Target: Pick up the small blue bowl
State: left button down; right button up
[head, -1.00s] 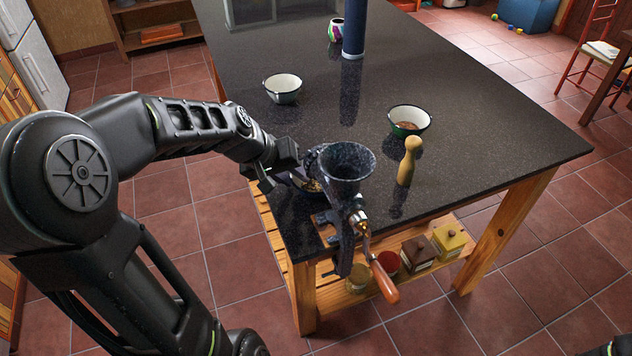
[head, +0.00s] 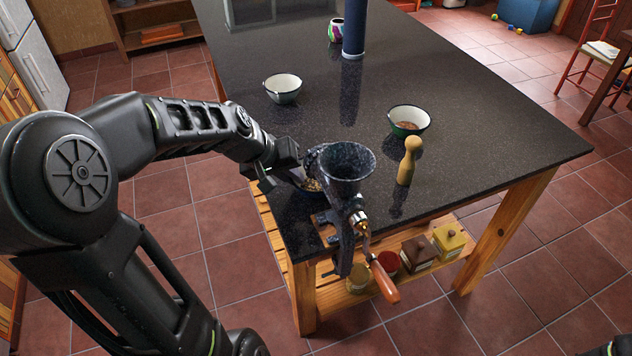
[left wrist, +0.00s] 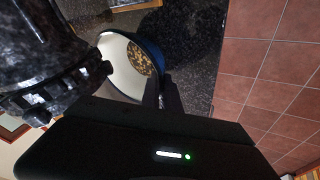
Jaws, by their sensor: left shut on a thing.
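The small blue bowl (left wrist: 112,52) shows in the left wrist view, white inside and blue outside, with brown and yellow bits in it. In the head view it is mostly hidden behind the grinder, with its contents (head: 312,185) just showing. My left gripper (head: 288,168) is at the bowl's left side, by the table's near left edge. In the left wrist view its fingers (left wrist: 162,92) are shut on the bowl's rim. I cannot tell whether the bowl is clear of the table.
A dark grinder (head: 345,165) with a crank stands close beside the bowl on the dark table (head: 470,130). A wooden pestle (head: 409,160), a green bowl (head: 424,121) and a white bowl (head: 283,87) stand farther off. A blue column (head: 354,30) stands at the back.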

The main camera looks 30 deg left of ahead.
dwell(0.8)
pick_arm(q)
jog(key=shift+r, duration=0.5)
jog(key=shift+a+r+b, duration=0.1)
jog(key=shift+r+b, duration=0.15)
jog(key=shift+b, duration=0.05)
jog(key=s+a+b, duration=0.2)
jog(key=s, duration=0.6)
jog(key=s+a+b, duration=0.1)
jog(key=s, duration=0.8)
jog(key=shift+s+a+b, duration=0.3)
jog(key=shift+a+b, duration=0.1)
